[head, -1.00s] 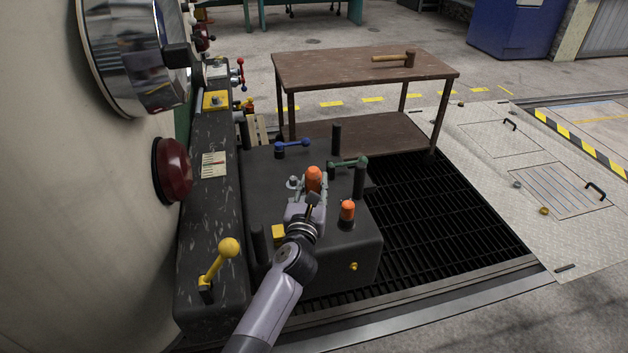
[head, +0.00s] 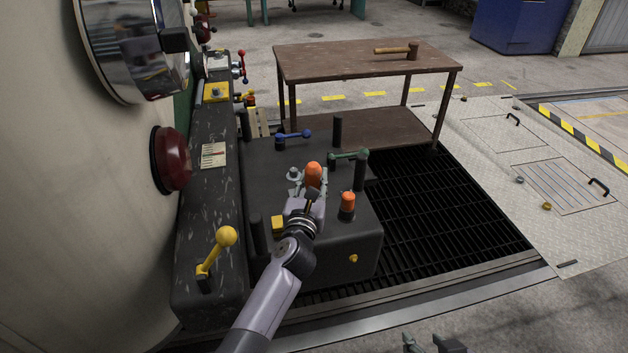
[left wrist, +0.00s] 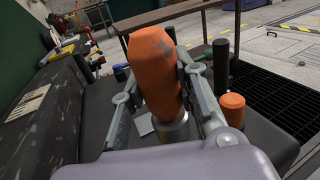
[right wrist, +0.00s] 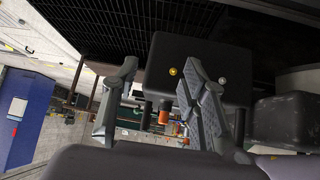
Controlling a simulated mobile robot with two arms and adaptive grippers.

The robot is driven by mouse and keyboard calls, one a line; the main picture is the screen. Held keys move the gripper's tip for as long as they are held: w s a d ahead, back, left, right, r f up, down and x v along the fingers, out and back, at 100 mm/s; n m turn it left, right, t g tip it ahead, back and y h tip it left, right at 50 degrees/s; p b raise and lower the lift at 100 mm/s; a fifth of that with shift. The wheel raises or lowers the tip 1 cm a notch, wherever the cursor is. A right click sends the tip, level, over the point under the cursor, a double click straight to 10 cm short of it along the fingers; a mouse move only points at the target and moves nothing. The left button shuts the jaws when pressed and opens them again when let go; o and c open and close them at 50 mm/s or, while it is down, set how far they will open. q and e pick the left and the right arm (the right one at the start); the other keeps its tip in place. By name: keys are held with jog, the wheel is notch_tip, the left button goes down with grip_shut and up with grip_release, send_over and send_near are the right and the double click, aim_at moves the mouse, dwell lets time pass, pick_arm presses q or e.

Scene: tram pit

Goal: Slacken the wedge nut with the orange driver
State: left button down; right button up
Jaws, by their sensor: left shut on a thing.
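The orange driver (head: 313,173) stands about upright over the dark box's top, showing its rounded handle. My left gripper (head: 309,188) is shut on this handle. In the left wrist view the handle (left wrist: 155,75) is between the two grey fingers, with a metal collar below it. I cannot pick out the wedge nut; the driver's lower end is hidden. My right gripper (right wrist: 155,95) is open and empty in the right wrist view. Its fingertips (head: 434,344) just show at the bottom edge of the head view.
A second, shorter orange-capped piece (head: 347,202) stands right of the driver on the dark box (head: 330,235). Black posts, a blue lever (head: 293,138) and a green lever (head: 348,156) surround it. A yellow-knobbed lever (head: 226,237) stands left. A dark grating (head: 440,210) lies right.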

pick_arm(q)
jog(key=shift+f+b, duration=0.7)
jog(key=shift+f, duration=0.05)
jog(key=shift+f+b, duration=0.75)
jog(key=shift+f, duration=0.05)
jog(key=shift+f+b, duration=0.4)
pick_arm(e)
jog(key=w+a+r+t+y, duration=0.1)
jog(key=w+r+t, duration=0.3)
jog(key=r, duration=0.3)
jog(key=w+a+r+t+y, duration=0.1)
jog(key=w+r+t+y, duration=0.1)
jog(key=w+r+t, duration=0.2)
notch_tip(320, 180, up, 4)
jog(key=shift+w+a+f+n+t, duration=0.3)
jog(key=shift+a+t, duration=0.1)
jog(key=shift+t, duration=0.6)
jog(key=shift+f, duration=0.1)
jog(key=shift+s+d+f+g+h, duration=0.15)
jog(key=shift+f+g, duration=0.2)
jog(key=shift+f, duration=0.25)
jog(key=shift+d+f+g+h, duration=0.15)
jog(key=shift+f+g, duration=0.2)
jog(key=shift+f, duration=0.25)
jog(key=shift+a+r, duration=0.1)
